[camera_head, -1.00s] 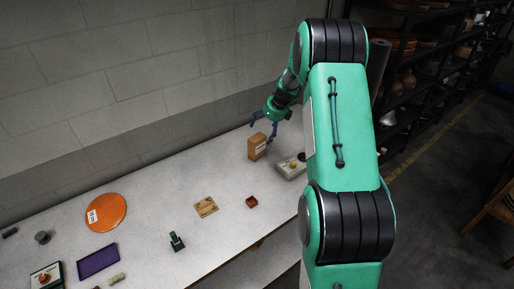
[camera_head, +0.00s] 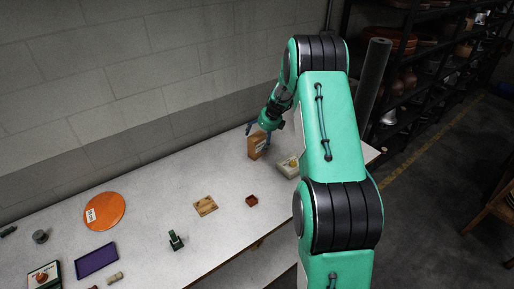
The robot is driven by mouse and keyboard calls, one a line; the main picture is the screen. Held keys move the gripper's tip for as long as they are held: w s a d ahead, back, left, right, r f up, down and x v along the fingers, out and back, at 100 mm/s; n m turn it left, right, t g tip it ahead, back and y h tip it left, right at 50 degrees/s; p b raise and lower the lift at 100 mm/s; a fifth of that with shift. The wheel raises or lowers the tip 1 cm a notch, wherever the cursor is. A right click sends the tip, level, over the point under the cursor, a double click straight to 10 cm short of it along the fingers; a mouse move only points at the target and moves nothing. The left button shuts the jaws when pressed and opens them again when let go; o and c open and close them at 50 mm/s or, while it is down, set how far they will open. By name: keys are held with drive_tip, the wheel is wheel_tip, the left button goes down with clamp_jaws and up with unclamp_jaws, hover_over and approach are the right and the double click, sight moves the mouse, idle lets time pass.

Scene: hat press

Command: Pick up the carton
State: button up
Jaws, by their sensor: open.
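The carton (camera_head: 256,145) is a brown upright box with a pale label on its right face. It stands near the back of the white table, towards its right end. My gripper (camera_head: 257,133) is open, with its blue fingers reaching down around the top of the carton. One finger shows at the carton's upper left and the other is at its right side. I cannot tell whether the fingers touch it.
A pale box with a yellow knob (camera_head: 288,166) stands just right of the carton. A small red tray (camera_head: 252,201), a wooden board (camera_head: 205,206), a green item (camera_head: 175,240), an orange disc (camera_head: 104,212) and a purple tray (camera_head: 96,261) lie leftward. The wall is close behind.

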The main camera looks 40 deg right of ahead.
drive_tip(key=shift+f, duration=0.15)
drive_tip(key=shift+b+x, duration=0.7)
drive_tip(key=shift+x, duration=1.9)
drive_tip(key=shift+c, duration=0.5)
drive_tip(key=c, duration=2)
